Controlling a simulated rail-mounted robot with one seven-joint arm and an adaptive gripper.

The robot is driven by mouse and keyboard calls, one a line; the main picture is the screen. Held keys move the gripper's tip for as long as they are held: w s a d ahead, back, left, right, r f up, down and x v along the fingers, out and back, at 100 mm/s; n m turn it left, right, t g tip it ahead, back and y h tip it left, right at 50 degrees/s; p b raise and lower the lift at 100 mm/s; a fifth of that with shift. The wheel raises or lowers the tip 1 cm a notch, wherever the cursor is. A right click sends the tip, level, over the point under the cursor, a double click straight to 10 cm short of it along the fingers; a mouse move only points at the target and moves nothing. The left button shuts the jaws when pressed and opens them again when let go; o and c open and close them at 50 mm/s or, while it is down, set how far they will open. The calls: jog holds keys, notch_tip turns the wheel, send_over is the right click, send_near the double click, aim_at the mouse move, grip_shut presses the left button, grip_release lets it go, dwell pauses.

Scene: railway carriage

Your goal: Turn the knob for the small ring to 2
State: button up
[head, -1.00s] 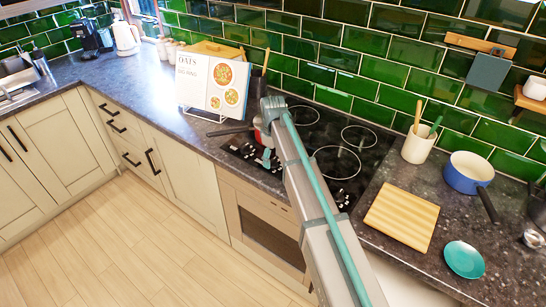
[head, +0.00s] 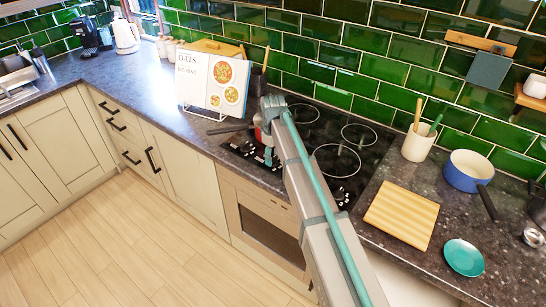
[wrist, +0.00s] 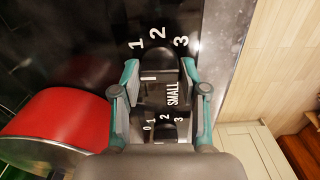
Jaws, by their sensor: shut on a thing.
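My gripper (wrist: 160,70) is shut on a dark knob (wrist: 160,60) on the black hob panel, one teal fingertip on each side. White numbers 1, 2 and 3 curve around the knob's far side in the wrist view. The word SMALL is printed beside it, between the fingers. Which number the knob points to is not clear. Another dark knob (wrist: 168,131) with 0 to 3 around it sits nearer the wrist. In the head view my gripper (head: 270,156) is over the hob's left control area, and my arm hides part of the hob (head: 337,160).
A red pan (wrist: 50,120) stands close to the left of my gripper in the wrist view. A cookbook on a stand (head: 213,80) is behind left. A wooden board (head: 402,215), blue pot (head: 468,172) and teal plate (head: 463,258) are on the right counter.

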jog(key=m+b, duration=0.1)
jog(key=m, duration=0.7)
jog(key=shift+b, duration=0.3)
jog(key=m, duration=0.9)
jog(key=shift+b, duration=0.4)
jog(key=shift+m, duration=0.3)
jog(key=o, duration=1.1)
jog(key=shift+o, duration=0.2)
